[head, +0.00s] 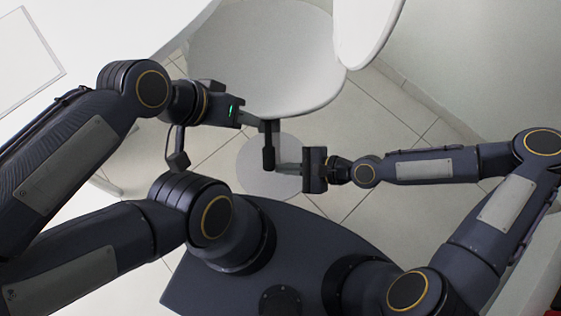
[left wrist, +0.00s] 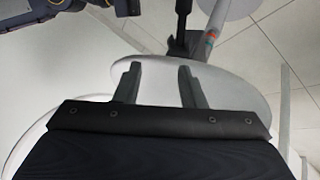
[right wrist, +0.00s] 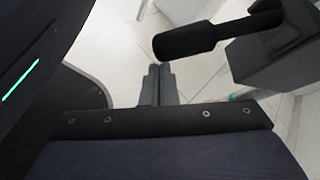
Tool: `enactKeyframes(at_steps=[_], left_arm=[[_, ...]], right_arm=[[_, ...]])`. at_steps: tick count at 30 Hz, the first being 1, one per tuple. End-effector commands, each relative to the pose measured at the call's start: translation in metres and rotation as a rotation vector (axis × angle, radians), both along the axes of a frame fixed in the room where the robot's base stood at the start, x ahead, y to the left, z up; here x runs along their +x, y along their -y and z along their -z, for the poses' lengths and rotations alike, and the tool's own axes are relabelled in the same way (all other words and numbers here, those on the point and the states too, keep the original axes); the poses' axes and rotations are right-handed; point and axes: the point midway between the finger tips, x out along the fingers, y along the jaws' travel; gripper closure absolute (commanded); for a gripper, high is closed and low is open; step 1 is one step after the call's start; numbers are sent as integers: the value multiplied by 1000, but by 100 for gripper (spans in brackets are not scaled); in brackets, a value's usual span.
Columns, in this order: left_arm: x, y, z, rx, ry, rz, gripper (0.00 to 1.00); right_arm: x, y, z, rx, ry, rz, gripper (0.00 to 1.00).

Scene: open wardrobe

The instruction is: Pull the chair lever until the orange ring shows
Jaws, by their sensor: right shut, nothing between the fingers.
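The white chair's seat (head: 265,55) fills the upper middle of the head view. The black lever (head: 268,150) shows below the seat's near edge. In the right wrist view the lever's thick black grip (right wrist: 190,40) lies beyond and above the fingertips, joined to a dark grey block. My left gripper (head: 252,119) is open and empty near the seat's edge, its fingers (left wrist: 157,82) apart in its own wrist view. My right gripper (head: 289,168) is shut and empty, close to the lever's lower end.
The chair's white backrest (head: 365,30) is at the upper right. The round pale base (head: 262,182) stands on the tiled floor (head: 390,215). My two grippers are close together around the lever. A wall is at the right.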

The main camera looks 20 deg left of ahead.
Motion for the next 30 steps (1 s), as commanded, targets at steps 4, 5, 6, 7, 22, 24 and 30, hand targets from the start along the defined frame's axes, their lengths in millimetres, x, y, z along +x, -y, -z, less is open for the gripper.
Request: enactKeyframes(at_steps=[4, 5, 6, 7, 22, 24, 30], left_arm=[[0, 0, -5, 0, 0, 0, 64], [0, 0, -6, 0, 0, 0, 64], [0, 0, -6, 0, 0, 0, 64], [0, 0, -7, 0, 0, 0, 64], [0, 0, -9, 0, 0, 0, 64], [0, 0, -9, 0, 0, 0, 64], [0, 0, -9, 0, 0, 0, 64]], right_arm=[[6, 24, -13, 0, -2, 7, 100], [6, 28, -16, 1, 0, 6, 100], [7, 34, -18, 0, -2, 5, 100], [8, 37, -20, 0, -2, 7, 100], [14, 80, -18, -117, 95, -61, 100], [19, 104, -15, -212, 170, -107, 100], [37, 190, -30, -507, 383, -248, 100]])
